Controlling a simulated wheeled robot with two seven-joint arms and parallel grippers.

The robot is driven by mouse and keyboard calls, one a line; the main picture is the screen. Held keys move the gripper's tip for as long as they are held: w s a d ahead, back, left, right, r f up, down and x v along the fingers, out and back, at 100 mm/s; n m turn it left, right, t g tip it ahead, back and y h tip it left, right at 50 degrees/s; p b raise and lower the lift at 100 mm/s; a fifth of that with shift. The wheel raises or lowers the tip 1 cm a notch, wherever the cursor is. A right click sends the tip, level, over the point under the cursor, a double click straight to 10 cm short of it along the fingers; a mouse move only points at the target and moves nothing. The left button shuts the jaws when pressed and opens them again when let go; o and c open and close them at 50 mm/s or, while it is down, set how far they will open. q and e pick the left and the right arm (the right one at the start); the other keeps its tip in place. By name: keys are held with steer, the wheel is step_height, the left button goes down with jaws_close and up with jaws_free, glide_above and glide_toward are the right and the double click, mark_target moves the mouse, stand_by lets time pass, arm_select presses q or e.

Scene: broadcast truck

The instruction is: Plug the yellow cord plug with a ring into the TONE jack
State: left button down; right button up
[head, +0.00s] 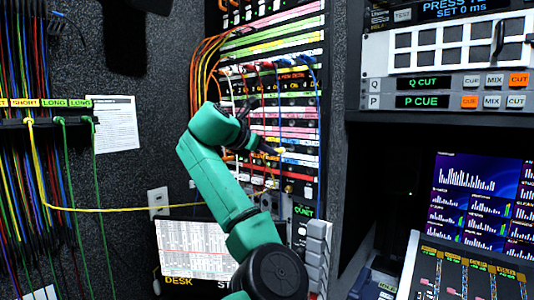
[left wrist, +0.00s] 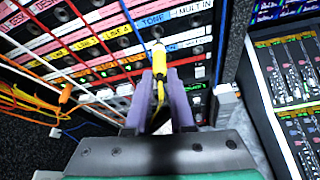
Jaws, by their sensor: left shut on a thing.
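My left gripper (head: 276,151) is at the patch bay, its fingers pointing at the jack rows. In the left wrist view its purple fingers (left wrist: 160,98) are shut on the yellow plug (left wrist: 159,62), whose yellow cord (left wrist: 160,92) hangs back between them. In the head view the yellow cord (head: 120,209) runs from the cord rack to behind my arm. My right gripper is out of view.
Orange cords (head: 200,60) and red, white and blue cords (head: 316,110) hang across the patch bay. The cord rack (head: 50,122) stands at left. A desk screen (head: 195,250) is below, and a console (head: 465,275) is at right.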

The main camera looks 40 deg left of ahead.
arm_select(q)
steer(key=shift+w+p, duration=1)
steer(key=shift+w, duration=1.05)
steer(key=c, duration=0.7)
jaws_free()
steer(key=b+v, duration=0.6)
steer(key=v, duration=0.8)
steer(key=shift+s, duration=0.2)
steer(key=shift+r, duration=0.1)
